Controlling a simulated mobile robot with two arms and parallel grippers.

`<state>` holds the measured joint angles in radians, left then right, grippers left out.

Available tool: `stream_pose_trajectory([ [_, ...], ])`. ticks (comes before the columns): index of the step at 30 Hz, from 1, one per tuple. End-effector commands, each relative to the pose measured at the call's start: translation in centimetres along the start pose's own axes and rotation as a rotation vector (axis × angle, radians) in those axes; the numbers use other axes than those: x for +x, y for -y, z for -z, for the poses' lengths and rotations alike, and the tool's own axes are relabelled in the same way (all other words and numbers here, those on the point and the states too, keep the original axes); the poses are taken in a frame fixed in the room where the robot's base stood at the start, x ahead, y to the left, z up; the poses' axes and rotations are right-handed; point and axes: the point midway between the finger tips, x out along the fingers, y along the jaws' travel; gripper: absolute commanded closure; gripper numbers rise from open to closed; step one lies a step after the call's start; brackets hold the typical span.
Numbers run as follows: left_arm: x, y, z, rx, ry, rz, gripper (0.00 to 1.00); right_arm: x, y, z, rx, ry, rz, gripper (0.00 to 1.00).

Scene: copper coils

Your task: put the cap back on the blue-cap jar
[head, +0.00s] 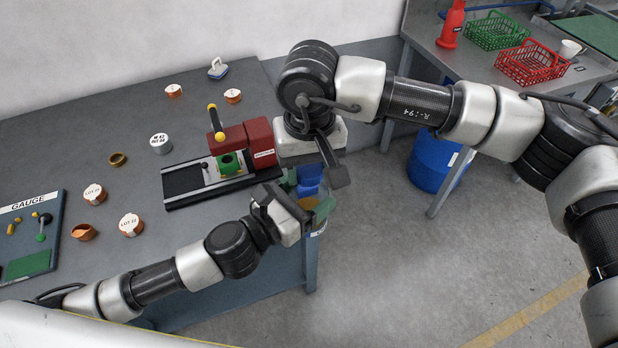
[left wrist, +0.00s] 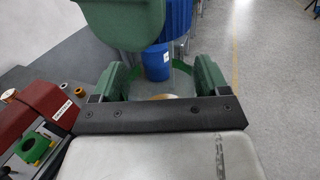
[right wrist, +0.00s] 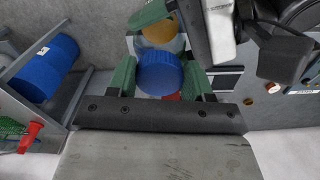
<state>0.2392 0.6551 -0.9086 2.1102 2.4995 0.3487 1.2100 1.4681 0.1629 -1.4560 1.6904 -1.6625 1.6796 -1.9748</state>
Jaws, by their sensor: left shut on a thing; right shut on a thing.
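My left gripper (head: 306,205) is shut on the clear jar, whose orange contents (head: 308,203) show in the head view. In the left wrist view the jar (left wrist: 180,82) sits between the green fingers. My right gripper (right wrist: 160,82) is shut on the ridged blue cap (right wrist: 160,72). The cap is off the jar, which shows just beyond it in the right wrist view (right wrist: 162,38). In the head view the cap (head: 309,173) is near the jar's upper side, partly hidden by my right gripper. I cannot tell whether they touch.
The red-and-black fixture (head: 228,158) with a green ring stands on the bench (head: 130,110) left of my grippers. Several copper coils and a gauge board (head: 30,235) lie farther left. A blue drum (head: 436,160) stands on the floor. Red (head: 532,63) and green baskets are on another bench.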

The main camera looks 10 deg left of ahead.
Motion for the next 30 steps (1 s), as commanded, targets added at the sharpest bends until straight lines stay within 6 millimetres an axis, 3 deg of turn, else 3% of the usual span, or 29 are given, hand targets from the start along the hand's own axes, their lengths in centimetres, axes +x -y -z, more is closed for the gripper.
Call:
stream_pose_trajectory([
  [8,0.0,0.0,0.0,0.0,0.001,0.0,0.68,0.1,0.0,0.0,0.0,0.0,0.0,0.71],
  [19,0.0,0.0,-0.1,0.0,0.001,0.0,0.68,1.8,0.0,0.0,-0.001,0.001,0.001,0.71],
  [30,0.0,0.0,0.0,0.0,0.001,0.0,0.68,1.8,0.0,0.0,-0.001,0.0,0.001,0.71],
])
